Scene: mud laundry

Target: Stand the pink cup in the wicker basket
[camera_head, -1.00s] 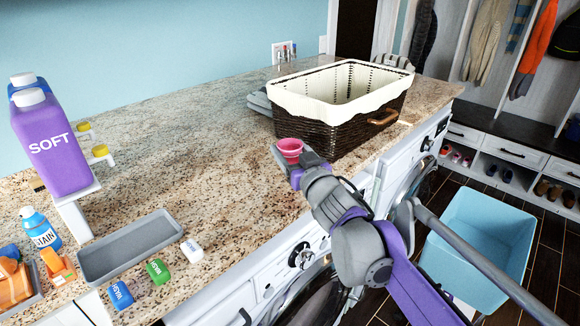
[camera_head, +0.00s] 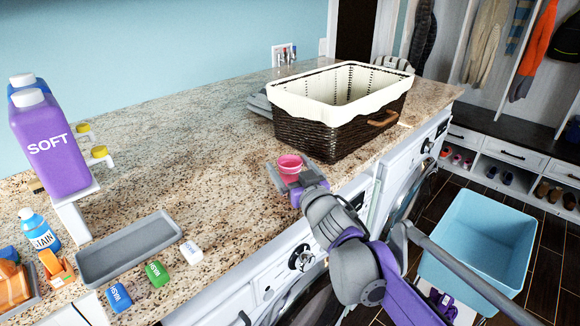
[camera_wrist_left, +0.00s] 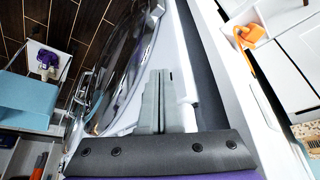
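The small pink cup (camera_head: 289,164) is upright between the fingers of my right gripper (camera_head: 288,176), which is shut on it. They are over the front part of the granite counter, in front of the basket and apart from it. The dark wicker basket (camera_head: 318,137) with a cream cloth liner stands on the counter, its top open and its visible inside empty. My left gripper shows only in the left wrist view (camera_wrist_left: 156,100); its two grey fingers are together with nothing seen between them.
A grey tray (camera_head: 128,250), several small coloured boxes and bottles, including a purple SOFT bottle (camera_head: 52,150), are at the left. Folded cloth (camera_head: 259,103) lies behind the basket. A blue bin (camera_head: 478,240) stands on the floor at the right. The counter's middle is clear.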

